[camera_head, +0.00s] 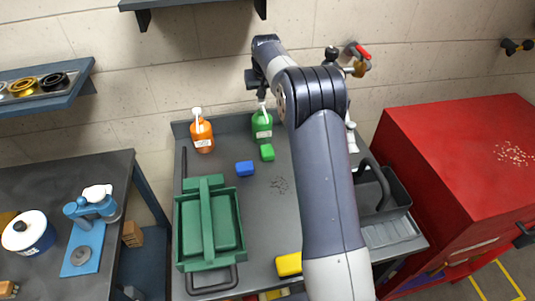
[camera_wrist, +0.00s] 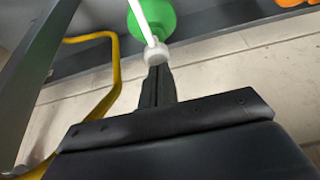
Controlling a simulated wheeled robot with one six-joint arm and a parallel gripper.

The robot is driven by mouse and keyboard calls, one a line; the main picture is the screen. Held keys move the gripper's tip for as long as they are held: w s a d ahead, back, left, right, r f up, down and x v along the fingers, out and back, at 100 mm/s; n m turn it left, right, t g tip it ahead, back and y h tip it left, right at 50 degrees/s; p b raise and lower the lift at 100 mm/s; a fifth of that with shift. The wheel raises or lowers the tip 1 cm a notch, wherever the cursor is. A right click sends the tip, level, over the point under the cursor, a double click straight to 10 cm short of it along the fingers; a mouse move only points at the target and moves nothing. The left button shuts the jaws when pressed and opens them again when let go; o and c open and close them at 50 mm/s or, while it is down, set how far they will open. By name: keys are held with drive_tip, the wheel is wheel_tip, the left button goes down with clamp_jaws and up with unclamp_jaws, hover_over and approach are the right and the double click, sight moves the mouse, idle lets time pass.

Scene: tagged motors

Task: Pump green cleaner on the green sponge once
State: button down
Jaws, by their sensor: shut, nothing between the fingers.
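The green cleaner bottle (camera_head: 262,127) with a white pump stands at the back of the grey cart top. The green sponge (camera_head: 267,152) lies just in front of it. My gripper (camera_head: 262,97) is shut and empty, pointing down right above the pump. In the wrist view, the tips of my gripper (camera_wrist: 155,72) meet or nearly meet the white pump head (camera_wrist: 156,52). The green bottle (camera_wrist: 165,18) shows beyond it. I cannot tell whether the pump is pressed.
An orange bottle (camera_head: 202,132) with a white pump stands to the left. A green caddy (camera_head: 187,255) stands at left front, a dark handled caddy (camera_head: 397,190) at right. A red valve (camera_head: 360,52) is on the wall.

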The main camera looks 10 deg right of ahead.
drive_tip(key=shift+s+f+b, duration=0.1)
drive_tip(key=shift+f+b, duration=0.3)
drive_tip(key=shift+f, duration=0.65)
drive_tip(key=shift+r+p, duration=1.15)
drive_tip(key=shift+r, duration=0.25)
wheel_tip(320, 180, up, 3)
drive_tip(key=shift+f+p, duration=0.1)
drive_tip(key=shift+p, duration=1.05)
wheel_tip(320, 180, up, 3)
drive_tip(key=shift+r+p, duration=0.15)
drive_tip(key=shift+p, duration=0.2)
